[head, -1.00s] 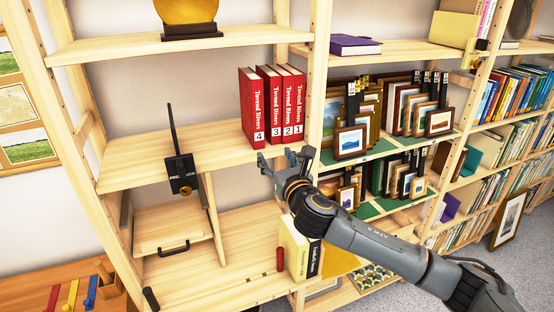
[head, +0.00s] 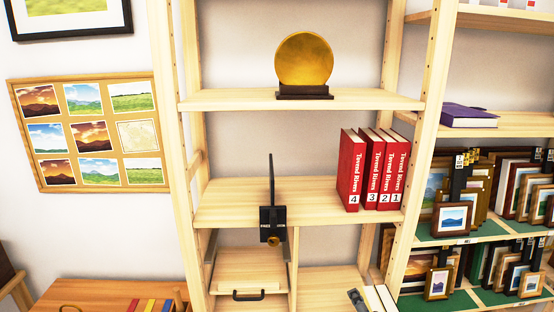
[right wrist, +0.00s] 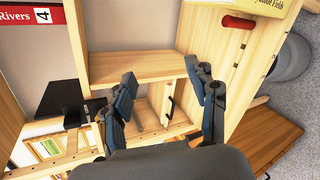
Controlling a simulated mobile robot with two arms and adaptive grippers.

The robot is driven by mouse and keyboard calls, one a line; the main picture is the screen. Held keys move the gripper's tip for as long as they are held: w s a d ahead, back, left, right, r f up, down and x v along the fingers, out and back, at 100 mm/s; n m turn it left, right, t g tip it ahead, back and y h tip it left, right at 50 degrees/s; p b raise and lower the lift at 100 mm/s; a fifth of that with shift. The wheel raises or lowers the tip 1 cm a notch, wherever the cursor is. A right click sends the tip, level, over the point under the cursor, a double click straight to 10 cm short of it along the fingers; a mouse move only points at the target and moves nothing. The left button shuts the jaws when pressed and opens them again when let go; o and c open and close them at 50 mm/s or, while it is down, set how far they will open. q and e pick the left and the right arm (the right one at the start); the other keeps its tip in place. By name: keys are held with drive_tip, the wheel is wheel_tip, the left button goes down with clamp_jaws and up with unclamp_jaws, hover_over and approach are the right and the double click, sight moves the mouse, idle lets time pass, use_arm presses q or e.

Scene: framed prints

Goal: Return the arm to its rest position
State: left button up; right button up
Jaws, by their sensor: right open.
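My right gripper (right wrist: 163,88) is open and empty in the right wrist view, its two dark fingers spread apart in front of the wooden shelf unit (right wrist: 130,68). In the head view the same shelf unit (head: 320,100) fills the middle, and only a small grey piece that looks like part of my right gripper shows low at the bottom edge. The rest of the right arm is out of the head view. My left gripper is not in view.
Red books (head: 351,170) numbered 4, 3, 2, 1 stand upright on the middle shelf, right of a black bookend (head: 272,218). A gold disc (head: 303,60) stands above. A pale book (head: 380,298) is low, near the arm. A drawer (head: 250,285) sits lower left.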

drive_tip(key=s+f+m+g, duration=0.3)
drive_tip(key=s+f+m, duration=0.3)
drive_tip(key=s, duration=0.4)
drive_tip(key=s+d+f+m+g, duration=0.1)
drive_tip(key=s+f+m+g, duration=0.25)
drive_tip(key=s+m, duration=0.55)
drive_tip(key=s+f+m+g, duration=0.3)
drive_tip(key=s+f+m, duration=0.25)
drive_tip(key=s, duration=0.55)
wheel_tip(320, 180, down, 28)
drive_tip(key=g+b, duration=0.1)
drive_tip(key=b, duration=0.4)
drive_tip(key=s+d+f+b, duration=0.1)
drive_tip(key=s+f+b, duration=0.1)
drive_tip(key=s+f, duration=0.6)
drive_tip(key=s+d+f+g+b, duration=0.1)
drive_tip(key=s+d+f+b, duration=0.1)
drive_tip(key=s+f, duration=0.7)
wheel_tip(320, 180, down, 6)
drive_tip(key=shift+s+r+y, duration=0.15)
drive_tip(key=shift+s+y, duration=0.1)
drive_tip(key=shift+y, duration=0.05)
